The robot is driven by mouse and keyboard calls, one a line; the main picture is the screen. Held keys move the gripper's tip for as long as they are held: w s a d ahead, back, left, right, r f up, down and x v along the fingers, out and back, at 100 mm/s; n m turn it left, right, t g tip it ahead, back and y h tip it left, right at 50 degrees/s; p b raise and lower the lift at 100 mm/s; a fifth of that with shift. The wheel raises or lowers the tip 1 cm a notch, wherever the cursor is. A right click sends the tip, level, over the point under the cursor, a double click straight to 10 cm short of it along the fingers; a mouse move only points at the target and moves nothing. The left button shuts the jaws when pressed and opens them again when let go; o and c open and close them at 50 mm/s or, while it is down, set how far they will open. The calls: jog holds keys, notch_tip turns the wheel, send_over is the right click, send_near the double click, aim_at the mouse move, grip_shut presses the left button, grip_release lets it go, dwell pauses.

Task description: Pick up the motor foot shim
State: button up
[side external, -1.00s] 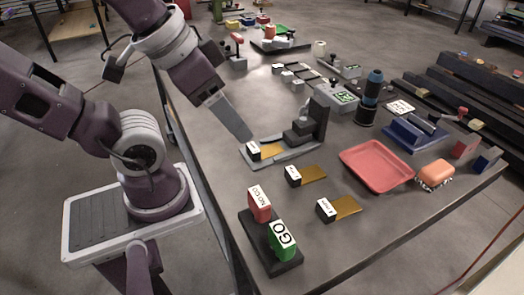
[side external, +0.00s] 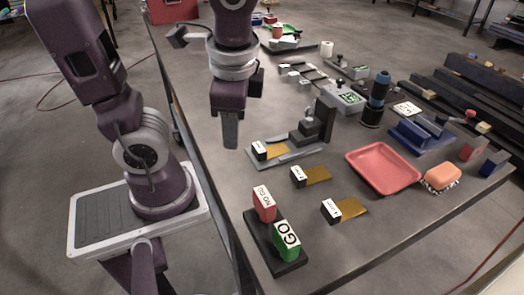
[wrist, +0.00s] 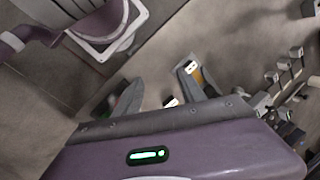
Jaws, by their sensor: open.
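Three brass shims with black, white-labelled end blocks show in the side view. One shim (side external: 276,152) lies on a grey fixture (side external: 299,155) with a dark upright. A second shim (side external: 317,174) and a third shim (side external: 352,208) lie on the bare table in front of it. The labels are too small to read, so I cannot tell which is the motor foot shim. My gripper (side external: 230,146) points down, empty, left of the fixture and apart from the shims. In the wrist view my gripper (wrist: 160,90) has its two fingers spread, with a small white-labelled block (wrist: 170,101) showing between them.
A red NO GO block (side external: 264,203) and a green GO block (side external: 287,240) stand on a dark base at the front. A pink tray (side external: 383,168) and an orange-topped block (side external: 441,176) are to the right. A blue-black cylinder (side external: 376,98) stands behind.

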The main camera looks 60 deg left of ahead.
aim_at(259, 147)
jog(key=w+a+f+m+y, duration=0.2)
jog(key=w+f+m+y, duration=0.4)
jog(key=w+m+y, duration=0.5)
jog(key=shift+m+h, duration=0.3)
jog(key=shift+m, duration=0.4)
jog(key=f, duration=0.2)
jog(key=s+f, duration=0.1)
jog(key=f, duration=0.2)
jog(key=s+f, duration=0.1)
jog(key=f, duration=0.1)
jog(key=shift+a+f, duration=0.2)
jog(key=shift+f, duration=0.05)
jog(key=x, duration=0.7)
jog(key=shift+s+a, duration=0.1)
jog(key=shift+a, duration=0.1)
grip_shut()
